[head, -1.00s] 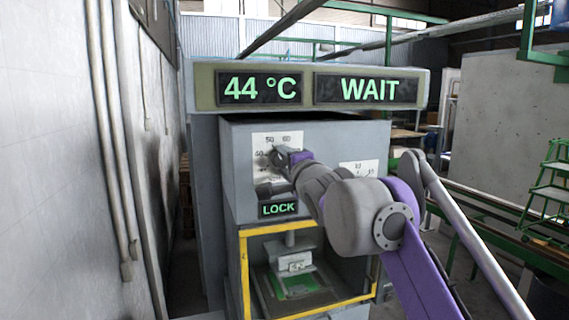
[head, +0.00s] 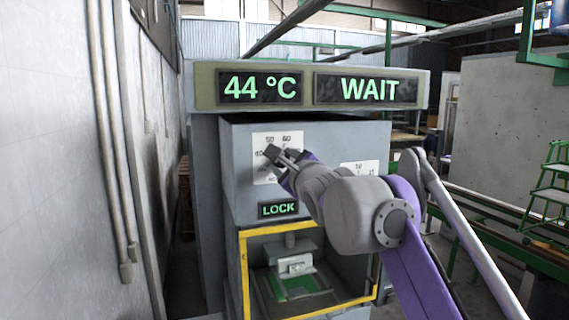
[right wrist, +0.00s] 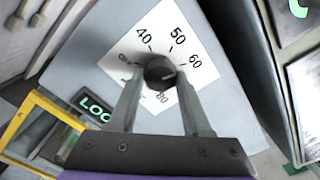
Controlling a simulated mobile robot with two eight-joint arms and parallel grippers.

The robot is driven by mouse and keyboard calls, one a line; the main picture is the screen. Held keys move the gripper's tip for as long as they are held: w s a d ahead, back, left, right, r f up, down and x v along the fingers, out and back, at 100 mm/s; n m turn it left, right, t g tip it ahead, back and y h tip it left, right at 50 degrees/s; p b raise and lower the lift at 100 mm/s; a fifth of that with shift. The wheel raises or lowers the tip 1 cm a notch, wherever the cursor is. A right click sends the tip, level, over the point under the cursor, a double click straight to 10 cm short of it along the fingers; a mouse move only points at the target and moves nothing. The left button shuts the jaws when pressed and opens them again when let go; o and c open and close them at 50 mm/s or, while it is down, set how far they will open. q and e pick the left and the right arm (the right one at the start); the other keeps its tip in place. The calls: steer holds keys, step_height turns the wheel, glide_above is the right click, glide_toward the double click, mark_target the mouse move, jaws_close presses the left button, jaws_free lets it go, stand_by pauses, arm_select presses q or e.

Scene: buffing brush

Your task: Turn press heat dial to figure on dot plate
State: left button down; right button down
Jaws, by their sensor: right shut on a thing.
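The heat dial is a dark round knob (right wrist: 160,70) on a white scale plate (right wrist: 128,62) with figures 40, 50, 60 and 80 readable. A pale mark on the knob points right, roughly towards 60. My right gripper (right wrist: 161,80) is shut on the knob, one finger on each side. The right finger covers part of the scale. In the head view the gripper (head: 273,158) is in front of the same plate (head: 262,140). A second white plate (head: 360,167) lies to the right, mostly behind my arm; I cannot make out any dots. My left gripper is out of view.
The displays read 44 °C (head: 260,88) and WAIT (head: 367,90). A green LOCK sign (head: 278,209) is below the dial. Under it is a yellow-framed press opening (head: 243,275) with a green-edged plate inside. A wall stands left.

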steer(key=shift+m, duration=0.7)
steer(key=shift+c, duration=1.7)
jaws_free()
steer(key=b+v, duration=0.2)
steer(key=v, duration=0.8)
steer(key=shift+s+d+b, duration=0.15)
steer(key=shift+s+b, duration=0.2)
steer(key=shift+s, duration=0.05)
